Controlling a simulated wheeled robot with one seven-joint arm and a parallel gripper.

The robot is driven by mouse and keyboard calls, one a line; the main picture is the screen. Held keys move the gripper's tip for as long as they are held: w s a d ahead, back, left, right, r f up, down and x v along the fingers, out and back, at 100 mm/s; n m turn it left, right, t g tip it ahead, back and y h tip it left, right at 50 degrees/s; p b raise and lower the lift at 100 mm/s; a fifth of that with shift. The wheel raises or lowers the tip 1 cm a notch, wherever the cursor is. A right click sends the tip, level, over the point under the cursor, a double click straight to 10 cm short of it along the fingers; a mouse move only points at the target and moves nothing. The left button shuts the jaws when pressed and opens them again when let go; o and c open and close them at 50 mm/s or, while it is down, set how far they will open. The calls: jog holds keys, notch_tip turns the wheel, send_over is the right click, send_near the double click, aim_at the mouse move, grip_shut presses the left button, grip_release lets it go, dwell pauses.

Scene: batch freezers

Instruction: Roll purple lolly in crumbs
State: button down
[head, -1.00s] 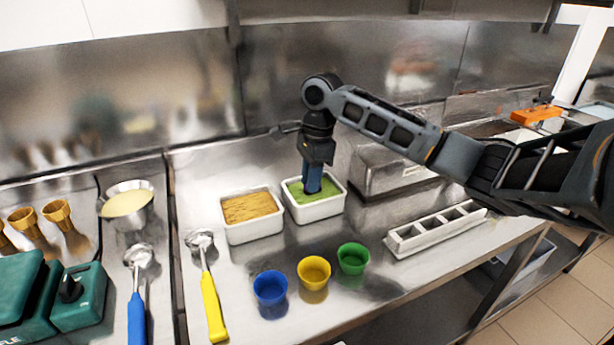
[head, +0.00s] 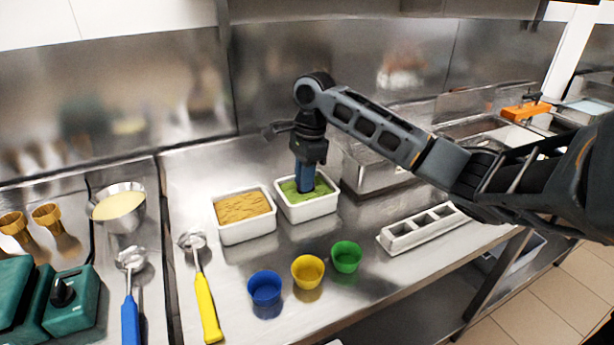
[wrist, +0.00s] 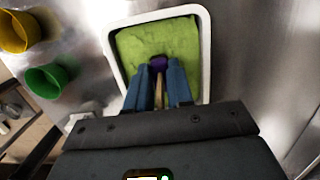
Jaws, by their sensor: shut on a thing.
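The purple lolly (wrist: 158,63) shows in the wrist view just past my fingertips, over the green filling of a white tub. Its pale stick (wrist: 159,92) runs back between my fingers. My gripper (wrist: 158,80) is shut on the lolly by its stick and points down into the tub. In the head view my gripper (head: 305,189) reaches into the white tub of green crumbs (head: 308,213), and the lolly is hidden there. I cannot tell how deep the lolly sits in the green.
A white tub with a tan, crumbly filling (head: 246,234) stands left of the green one. Blue (head: 265,290), yellow (head: 308,272) and green (head: 346,257) cups stand in front. A white compartment tray (head: 425,230) lies right. A steel box stands close behind.

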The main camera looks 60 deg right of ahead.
jog(key=shift+r, duration=0.1)
jog(key=shift+r, duration=2.8)
jog(key=shift+d+r, duration=0.1)
jog(key=shift+r, duration=2.45)
